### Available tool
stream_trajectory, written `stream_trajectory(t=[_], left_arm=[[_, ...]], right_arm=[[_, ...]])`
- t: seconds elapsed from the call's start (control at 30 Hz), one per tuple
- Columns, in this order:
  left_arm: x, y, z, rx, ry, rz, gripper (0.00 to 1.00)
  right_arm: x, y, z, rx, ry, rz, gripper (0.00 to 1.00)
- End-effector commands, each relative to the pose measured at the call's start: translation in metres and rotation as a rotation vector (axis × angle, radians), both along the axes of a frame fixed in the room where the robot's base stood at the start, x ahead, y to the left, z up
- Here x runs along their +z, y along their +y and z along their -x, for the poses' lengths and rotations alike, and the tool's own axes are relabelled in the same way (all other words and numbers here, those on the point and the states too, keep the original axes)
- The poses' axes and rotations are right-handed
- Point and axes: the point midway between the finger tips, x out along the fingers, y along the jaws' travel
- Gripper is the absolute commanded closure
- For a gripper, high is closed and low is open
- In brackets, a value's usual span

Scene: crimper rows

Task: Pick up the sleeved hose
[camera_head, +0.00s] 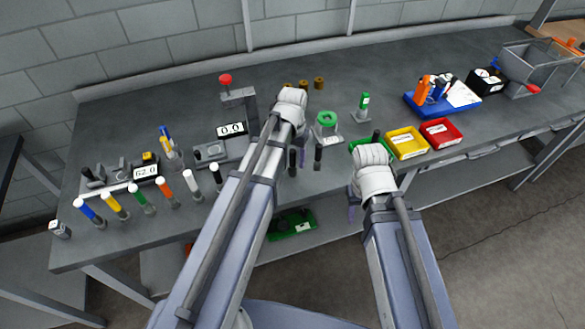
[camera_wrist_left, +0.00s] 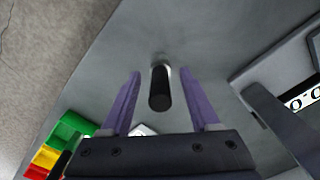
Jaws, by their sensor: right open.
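In the left wrist view, a black upright hose (camera_wrist_left: 160,95) with a pale metallic part at one end shows between the two purple fingers of my left gripper (camera_wrist_left: 160,88). The fingers are spread, with a gap on both sides of the hose, so the gripper is open and holds nothing. In the head view, dark upright rods (camera_head: 318,156) stand by the front edge next to my left wrist; I cannot tell which is the one between the fingers. My right gripper (camera_head: 353,208) hangs near the table's front edge, its fingers mostly hidden behind my arm.
A green ring-topped fixture (camera_head: 326,120) stands close by on the right. Yellow (camera_head: 406,143) and red (camera_head: 440,131) bins sit beyond it. A press with a red knob (camera_head: 226,80) and a counter display (camera_head: 231,130) are on the left, with a row of coloured hoses (camera_head: 140,198) along the front.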

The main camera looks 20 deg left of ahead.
Motion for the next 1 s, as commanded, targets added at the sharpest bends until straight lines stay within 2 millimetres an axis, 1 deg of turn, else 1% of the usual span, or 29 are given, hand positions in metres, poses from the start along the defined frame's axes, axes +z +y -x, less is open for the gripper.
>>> stream_trajectory(t=[0.03, 0.07, 0.53, 0.57, 1.0], left_arm=[[0.0003, 0.0001, 0.0000, 0.000, 0.000, 0.000, 0.42], [0.0003, 0.0001, 0.0000, 0.000, 0.000, 0.000, 0.46], [0.0002, 0.0001, 0.0000, 0.000, 0.000, 0.000, 0.99], [0.0002, 0.0001, 0.0000, 0.000, 0.000, 0.000, 1.00], [0.0002, 0.0001, 0.0001, 0.000, 0.000, 0.000, 1.00]], right_arm=[[0.0003, 0.0000, 0.0000, 0.000, 0.000, 0.000, 0.50], [0.0003, 0.0000, 0.0000, 0.000, 0.000, 0.000, 0.50], [0.0002, 0.0000, 0.0000, 0.000, 0.000, 0.000, 0.50], [0.0002, 0.0000, 0.0000, 0.000, 0.000, 0.000, 0.50], [0.0002, 0.0000, 0.0000, 0.000, 0.000, 0.000, 0.50]])
